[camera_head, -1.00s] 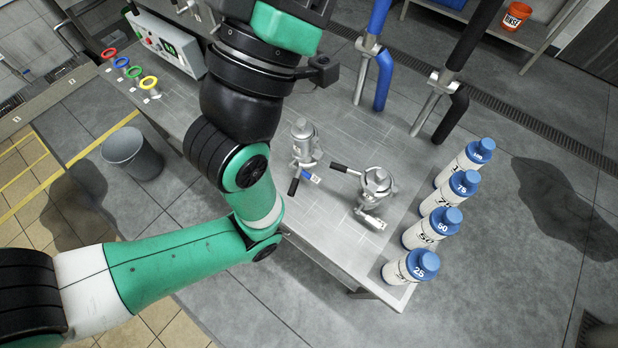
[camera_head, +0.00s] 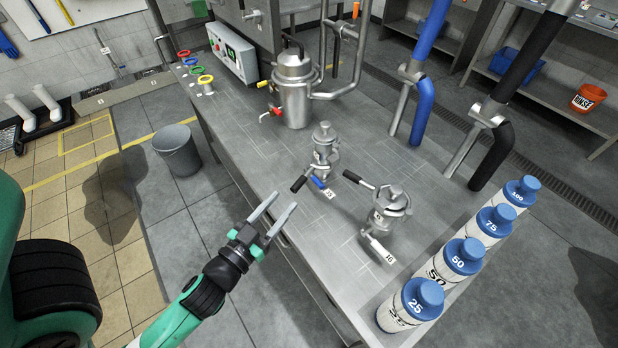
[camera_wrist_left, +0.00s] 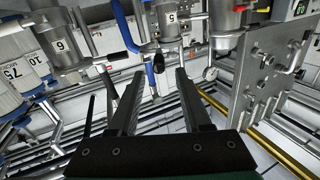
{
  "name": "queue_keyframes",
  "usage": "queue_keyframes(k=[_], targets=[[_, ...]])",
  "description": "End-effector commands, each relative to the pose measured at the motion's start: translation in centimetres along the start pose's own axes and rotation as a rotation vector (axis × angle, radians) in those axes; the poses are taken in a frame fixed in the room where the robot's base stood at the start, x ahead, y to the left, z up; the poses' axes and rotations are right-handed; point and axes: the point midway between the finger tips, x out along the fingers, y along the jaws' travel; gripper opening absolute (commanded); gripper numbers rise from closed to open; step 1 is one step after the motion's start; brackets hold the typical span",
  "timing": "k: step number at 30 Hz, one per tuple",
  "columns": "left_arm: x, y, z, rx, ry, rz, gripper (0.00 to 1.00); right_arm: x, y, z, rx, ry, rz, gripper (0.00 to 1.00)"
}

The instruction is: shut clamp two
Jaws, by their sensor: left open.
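Two small steel fittings stand on the steel bench in the head view. The farther one (camera_head: 323,150) has a black-gripped handle, a blue-gripped handle and a white tag. The nearer one (camera_head: 388,212) has a black handle pointing left and a white tag at its foot. I cannot tell which part is clamp two. My left gripper (camera_head: 281,207) is open and empty at the bench's front edge, left of both fittings and apart from them. Its open fingers (camera_wrist_left: 159,72) also show in the left wrist view. My right gripper is not in view.
A steel pot (camera_head: 295,92) stands at the back of the bench (camera_head: 340,255). Several blue-capped bottles line the right edge, such as the 25 bottle (camera_head: 408,308). Blue (camera_head: 424,110) and black (camera_head: 490,155) upright pipes stand behind. A grey bin (camera_head: 178,150) stands on the floor.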

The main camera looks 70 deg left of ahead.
Motion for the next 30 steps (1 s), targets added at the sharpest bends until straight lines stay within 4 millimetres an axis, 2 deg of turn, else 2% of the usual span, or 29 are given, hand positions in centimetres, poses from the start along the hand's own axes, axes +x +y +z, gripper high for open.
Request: queue_keyframes(k=[5,10,15,18,22,28,29,30], targets=[[2.2,-0.1,-0.6,-0.001,0.001,-0.003,0.48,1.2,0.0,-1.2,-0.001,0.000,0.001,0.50],[6.1,-0.1,-0.7,-0.001,0.004,-0.002,0.48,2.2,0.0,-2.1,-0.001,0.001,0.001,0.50],[9.5,0.0,-0.3,-0.001,0.003,0.000,0.48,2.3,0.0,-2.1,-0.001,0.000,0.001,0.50],[10.8,0.0,-0.2,-0.001,0.003,0.000,0.48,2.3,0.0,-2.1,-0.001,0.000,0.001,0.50],[11.5,0.0,-0.2,-0.001,0.001,0.001,0.48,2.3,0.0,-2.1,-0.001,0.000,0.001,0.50],[11.5,0.1,-0.1,-0.001,0.001,0.001,0.48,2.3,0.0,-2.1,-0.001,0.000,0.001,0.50],[11.5,0.1,-0.1,-0.001,0.001,0.001,0.47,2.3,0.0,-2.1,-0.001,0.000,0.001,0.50],[11.5,0.1,-0.1,-0.001,0.001,0.001,0.39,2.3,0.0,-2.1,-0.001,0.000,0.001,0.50]])
